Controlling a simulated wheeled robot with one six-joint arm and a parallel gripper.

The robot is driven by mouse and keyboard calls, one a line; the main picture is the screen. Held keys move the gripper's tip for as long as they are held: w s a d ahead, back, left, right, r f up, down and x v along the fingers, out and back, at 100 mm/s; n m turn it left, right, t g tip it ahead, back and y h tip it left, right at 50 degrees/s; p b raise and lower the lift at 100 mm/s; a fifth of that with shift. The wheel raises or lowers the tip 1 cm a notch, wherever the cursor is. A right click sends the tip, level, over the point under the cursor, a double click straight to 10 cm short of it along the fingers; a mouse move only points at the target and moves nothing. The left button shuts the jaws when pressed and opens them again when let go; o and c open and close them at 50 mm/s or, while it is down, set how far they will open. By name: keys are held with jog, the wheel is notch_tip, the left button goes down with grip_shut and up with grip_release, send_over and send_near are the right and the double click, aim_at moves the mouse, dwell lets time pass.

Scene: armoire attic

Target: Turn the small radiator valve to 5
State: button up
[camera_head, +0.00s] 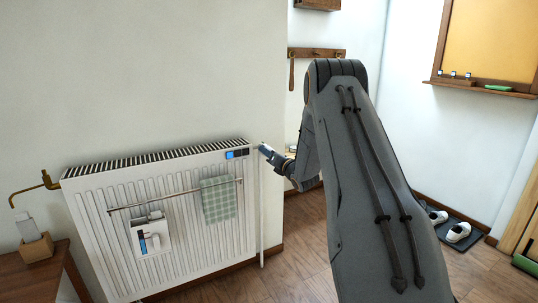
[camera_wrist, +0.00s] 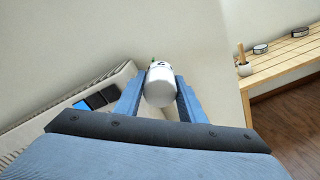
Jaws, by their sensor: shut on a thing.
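The small radiator valve (camera_wrist: 160,86) is a white rounded knob with a dark mark near its top, in the middle of the wrist view. My gripper (camera_wrist: 160,94) has its two blue fingers on either side of the knob and is shut on it. The mark is too small to read surely. In the head view my gripper (camera_head: 266,151) is at the upper right corner of the white radiator (camera_head: 190,215), and the valve is mostly hidden there. The radiator's corner also shows in the wrist view (camera_wrist: 60,115).
A rail (camera_head: 150,199) on the radiator's front carries a green checked towel (camera_head: 219,199) and a white holder (camera_head: 150,238). A brass pipe (camera_head: 36,187) is at the left. A slatted wooden bench (camera_wrist: 285,70) with small items stands right of the valve. Shoes (camera_head: 458,232) lie on a mat.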

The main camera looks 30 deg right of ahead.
jog(key=shift+f, duration=0.1)
jog(key=o, duration=1)
jog(key=shift+o, duration=0.2)
jog(key=s, duration=0.7)
jog(key=shift+s+p, duration=0.4)
jog(key=shift+d, duration=0.1)
